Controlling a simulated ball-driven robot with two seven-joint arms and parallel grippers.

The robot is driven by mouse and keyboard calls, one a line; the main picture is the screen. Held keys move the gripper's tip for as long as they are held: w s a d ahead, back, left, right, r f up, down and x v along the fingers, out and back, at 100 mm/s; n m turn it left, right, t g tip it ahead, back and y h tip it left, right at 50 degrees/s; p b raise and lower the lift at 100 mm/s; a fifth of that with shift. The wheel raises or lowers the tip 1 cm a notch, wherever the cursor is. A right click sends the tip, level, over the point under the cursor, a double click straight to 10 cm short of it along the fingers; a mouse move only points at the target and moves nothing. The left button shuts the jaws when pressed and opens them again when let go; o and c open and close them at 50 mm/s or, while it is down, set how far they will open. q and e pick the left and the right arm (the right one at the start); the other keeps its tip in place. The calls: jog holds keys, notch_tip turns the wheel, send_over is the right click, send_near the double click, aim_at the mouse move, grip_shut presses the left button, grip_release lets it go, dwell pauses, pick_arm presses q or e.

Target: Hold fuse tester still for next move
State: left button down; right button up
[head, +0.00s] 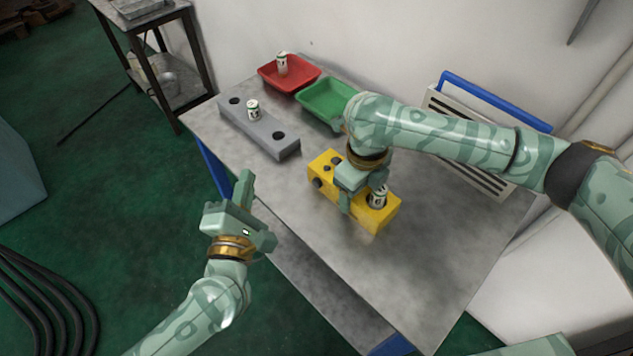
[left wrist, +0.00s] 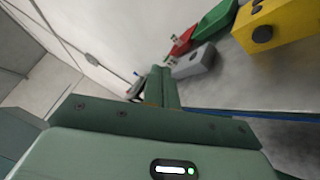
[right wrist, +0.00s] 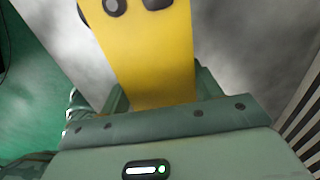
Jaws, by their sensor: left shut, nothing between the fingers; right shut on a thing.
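The yellow fuse tester (head: 375,217) stands on the metal table, with a white-and-green fuse (head: 378,197) upright in its near-right socket. My right gripper (head: 352,192) is shut on the middle of the tester, one finger showing on its near side. In the right wrist view the yellow body (right wrist: 150,60) rises between the fingers. My left gripper (head: 243,190) is shut and empty, off the table's front-left edge, apart from everything. The left wrist view shows its closed fingers (left wrist: 161,86), with the tester (left wrist: 283,28) beyond at upper right.
A grey block (head: 262,137) holds one fuse (head: 253,108) between two empty holes. A red tray (head: 303,77) holds another fuse (head: 282,64). A green tray (head: 318,105) is partly behind my right arm. The table's front right (head: 430,290) is clear.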

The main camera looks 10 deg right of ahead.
aim_at(317, 183)
pick_arm(q)
jog(key=s+d+f+n+g+y, duration=0.1)
jog(key=s+d+f+n+g, duration=0.1)
jog(key=s+f+n+g, duration=0.2)
notch_tip(317, 183, down, 3)
jog(key=n+g, duration=0.3)
jog(key=n, duration=0.2)
jog(key=shift+s+d+n, duration=0.15)
jog(key=shift+d+n, duration=0.15)
jog(key=shift+d, duration=0.1)
jog(key=shift+w+d, duration=0.85)
jog(key=shift+d, duration=0.35)
jog(key=shift+w+d, duration=0.9)
jog(key=shift+d, duration=0.25)
jog(key=shift+w+d, duration=0.85)
jog(key=shift+d, duration=0.35)
jog(key=shift+d, duration=0.1)
jog(key=shift+w+d, duration=0.25)
